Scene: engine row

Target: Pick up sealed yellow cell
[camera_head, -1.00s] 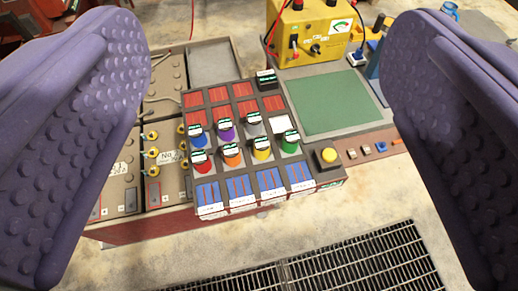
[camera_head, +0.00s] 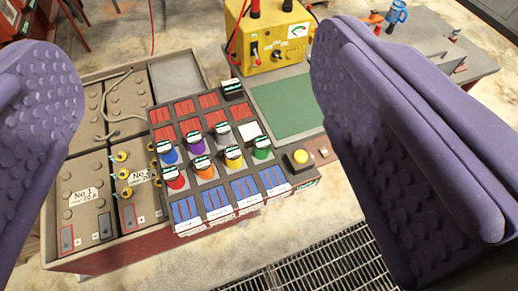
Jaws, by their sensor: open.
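Red (camera_head: 174,182), blue (camera_head: 168,155), purple (camera_head: 196,145) and silver (camera_head: 222,135) cells crowd close by. A yellow button (camera_head: 299,158) sits to the right. A yellow meter box (camera_head: 268,45) stands behind. Large battery blocks (camera_head: 85,195) lie left. A floor grating (camera_head: 325,270) is in front.

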